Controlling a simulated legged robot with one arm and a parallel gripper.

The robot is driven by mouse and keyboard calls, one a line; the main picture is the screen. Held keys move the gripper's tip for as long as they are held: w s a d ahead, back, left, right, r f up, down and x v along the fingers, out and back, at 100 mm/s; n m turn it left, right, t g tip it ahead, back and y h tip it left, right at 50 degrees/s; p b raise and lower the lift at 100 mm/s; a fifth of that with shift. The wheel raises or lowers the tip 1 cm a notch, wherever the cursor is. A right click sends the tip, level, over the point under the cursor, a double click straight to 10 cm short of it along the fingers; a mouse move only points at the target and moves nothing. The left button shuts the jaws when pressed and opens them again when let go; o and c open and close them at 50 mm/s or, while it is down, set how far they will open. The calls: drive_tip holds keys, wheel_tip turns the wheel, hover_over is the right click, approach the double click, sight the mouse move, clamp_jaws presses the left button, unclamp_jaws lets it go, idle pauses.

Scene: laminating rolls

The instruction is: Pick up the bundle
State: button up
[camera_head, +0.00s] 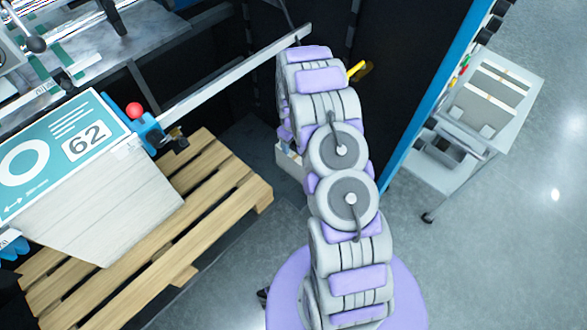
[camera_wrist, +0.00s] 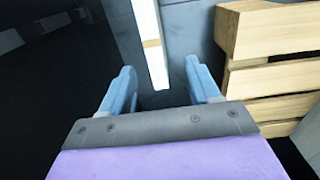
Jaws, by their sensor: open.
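A long, narrow white bundle (camera_wrist: 149,40) with a tan band around it shows in the wrist view, running from the top edge to the middle. My gripper (camera_wrist: 160,68) is open, with one light blue finger on each side of the bundle's lower end. A gap shows between each finger and the bundle. I cannot tell how far the bundle lies beyond the fingertips. In the head view, a small pale piece (camera_head: 289,160), possibly the bundle, shows at the left of my arm. My arm hides the rest of it and my gripper there.
A wooden pallet (camera_head: 225,178) stands left of my arm, bearing a large white stack (camera_head: 125,205) with a teal top. The pallet's boards (camera_wrist: 270,82) are close at right in the wrist view. A grey cart (camera_head: 480,120) stands at right. The floor at lower right is clear.

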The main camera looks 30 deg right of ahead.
sight(294, 159)
drive_tip(key=d+f, duration=0.1)
drive_tip(key=f, duration=0.2)
drive_tip(key=d+f+b, duration=0.1)
drive_tip(key=f, duration=0.4)
drive_tip(key=shift+d+f, duration=0.3)
drive_tip(key=shift+d, duration=0.1)
drive_tip(key=shift+f+b, duration=0.2)
drive_tip(key=shift+b, duration=0.1)
drive_tip(key=shift+a+f, duration=0.15)
drive_tip(key=shift+a, duration=0.2)
drive_tip(key=shift+s+a+f+b, duration=0.15)
drive_tip(key=shift+a+f+b, duration=0.45)
drive_tip(key=shift+f, duration=0.3)
drive_tip(key=f, duration=0.2)
drive_tip(key=shift+d+f, duration=0.3)
drive_tip(key=shift+f, duration=0.1)
drive_tip(key=shift+d, duration=0.5)
drive_tip(key=shift+c, duration=0.5)
drive_tip(key=shift+a+r, duration=0.1)
drive_tip(key=shift+a, duration=0.65)
drive_tip(key=c, duration=0.6)
drive_tip(key=shift+d, duration=0.2)
drive_tip(key=c, duration=0.3)
drive_tip(key=shift+d, duration=0.3)
clamp_jaws()
